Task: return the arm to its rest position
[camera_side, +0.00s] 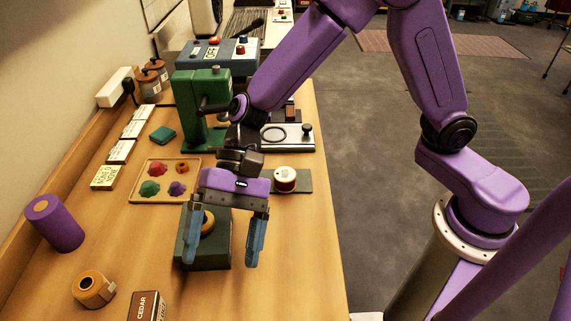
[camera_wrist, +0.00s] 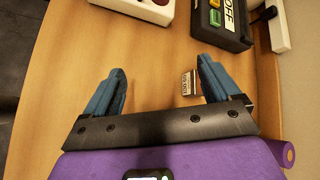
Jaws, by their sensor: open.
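My gripper (camera_side: 221,262) hangs over the wooden table (camera_side: 285,275) in the side view, its blue fingers spread wide. A dark green box (camera_side: 215,230) with a yellow ring (camera_side: 208,222) shows between and behind the fingers; I cannot tell how far above it they are. In the wrist view my gripper (camera_wrist: 161,66) is open, with bare tabletop between the fingers and nothing held. A small labelled block (camera_wrist: 187,83) lies near the right finger there.
A green press (camera_side: 190,108) stands behind my gripper. A tray of coloured pieces (camera_side: 143,193) lies left, a white spool (camera_side: 285,179) right. A purple cylinder (camera_side: 54,223), a tape roll (camera_side: 93,288) and a CEDAR box (camera_side: 147,306) are nearer the front.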

